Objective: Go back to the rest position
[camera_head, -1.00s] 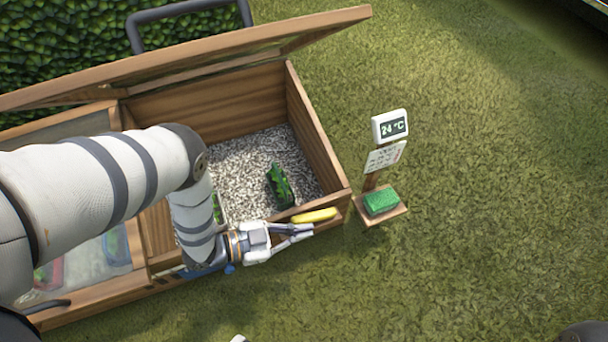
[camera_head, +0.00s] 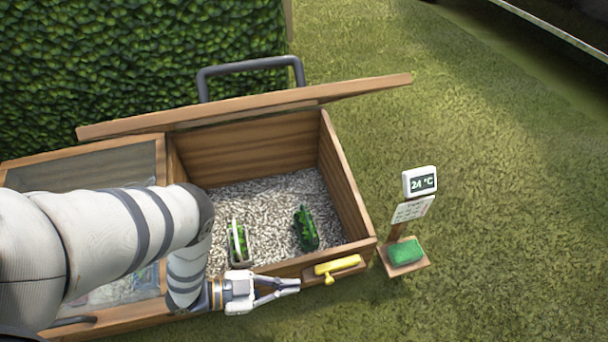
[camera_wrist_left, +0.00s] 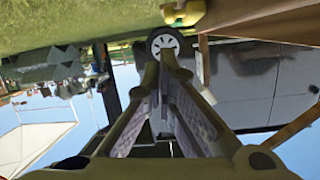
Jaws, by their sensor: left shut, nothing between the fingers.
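My left gripper (camera_head: 297,285) is at the front side of the wooden cold frame (camera_head: 245,148), just left of a yellow handle-like piece (camera_head: 337,266) on its front edge. Its fingers are closed with nothing between them. In the left wrist view the two fingers (camera_wrist_left: 165,58) come together at the tips, and the yellow piece (camera_wrist_left: 186,13) shows at the top, apart from them. My left arm reaches across the left part of the frame and hides some of it. My right gripper is not in view.
The frame's lid is raised. Two green items, one at the left (camera_head: 238,244) and one at the right (camera_head: 305,229), are on the gravel (camera_head: 270,205) inside. A thermometer post (camera_head: 420,181) with a green sponge-like block (camera_head: 405,251) stands right. Open grass lies beyond.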

